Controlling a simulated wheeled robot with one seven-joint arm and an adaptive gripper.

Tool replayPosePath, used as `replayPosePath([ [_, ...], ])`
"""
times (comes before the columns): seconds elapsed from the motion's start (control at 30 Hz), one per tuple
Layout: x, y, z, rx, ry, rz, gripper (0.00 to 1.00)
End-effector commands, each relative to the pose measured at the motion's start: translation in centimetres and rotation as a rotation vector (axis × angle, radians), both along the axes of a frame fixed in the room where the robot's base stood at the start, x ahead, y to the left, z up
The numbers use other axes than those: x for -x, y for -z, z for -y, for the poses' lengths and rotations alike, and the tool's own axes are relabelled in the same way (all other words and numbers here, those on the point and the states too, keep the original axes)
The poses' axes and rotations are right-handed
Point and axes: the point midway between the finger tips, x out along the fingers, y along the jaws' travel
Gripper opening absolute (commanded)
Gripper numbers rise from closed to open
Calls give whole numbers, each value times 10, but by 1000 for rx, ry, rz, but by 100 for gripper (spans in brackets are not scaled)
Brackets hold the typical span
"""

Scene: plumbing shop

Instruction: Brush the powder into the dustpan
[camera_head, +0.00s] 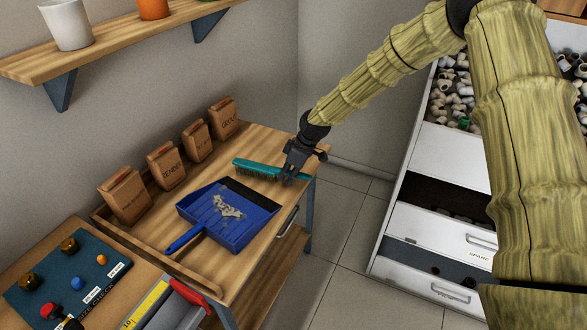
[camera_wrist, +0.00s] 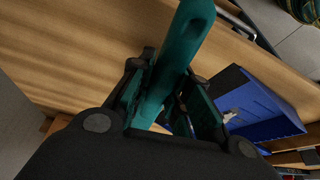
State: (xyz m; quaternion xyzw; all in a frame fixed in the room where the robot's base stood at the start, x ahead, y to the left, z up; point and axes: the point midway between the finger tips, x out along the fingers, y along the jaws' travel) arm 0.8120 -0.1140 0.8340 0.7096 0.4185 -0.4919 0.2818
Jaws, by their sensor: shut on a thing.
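A blue dustpan (camera_head: 236,234) lies on the wooden workbench, its handle toward the lower left and its dark lip toward the upper right. Pale powder (camera_head: 228,207) lies in a small pile inside the pan. My gripper (camera_head: 291,178) is shut on a teal brush (camera_head: 262,168) at the bench's right end, just beyond the pan's lip. The brush's bristles point down, and I cannot tell whether they touch the bench. In the wrist view the brush handle (camera_wrist: 180,50) runs up between my fingers (camera_wrist: 175,110), and the blue pan (camera_wrist: 262,108) shows to the right.
Several brown paper bags (camera_head: 168,165) stand along the bench's back. A size-check board (camera_head: 68,267) and a grey tray with a red handle (camera_head: 178,305) lie at the lower left. A wall shelf (camera_head: 120,52) hangs above. A drawer cabinet (camera_head: 424,237) stands right, across open floor.

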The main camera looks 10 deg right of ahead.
Motion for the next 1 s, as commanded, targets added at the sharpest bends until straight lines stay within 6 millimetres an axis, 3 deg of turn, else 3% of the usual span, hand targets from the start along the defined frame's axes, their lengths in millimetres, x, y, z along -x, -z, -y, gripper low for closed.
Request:
replayPosePath([
  [0.2,18,0,-16,1,-2,-1,0],
  [0.53,52,1,-24,1,-2,-2,0],
  [1.0,87,-6,-59,1,-3,-2,0],
])
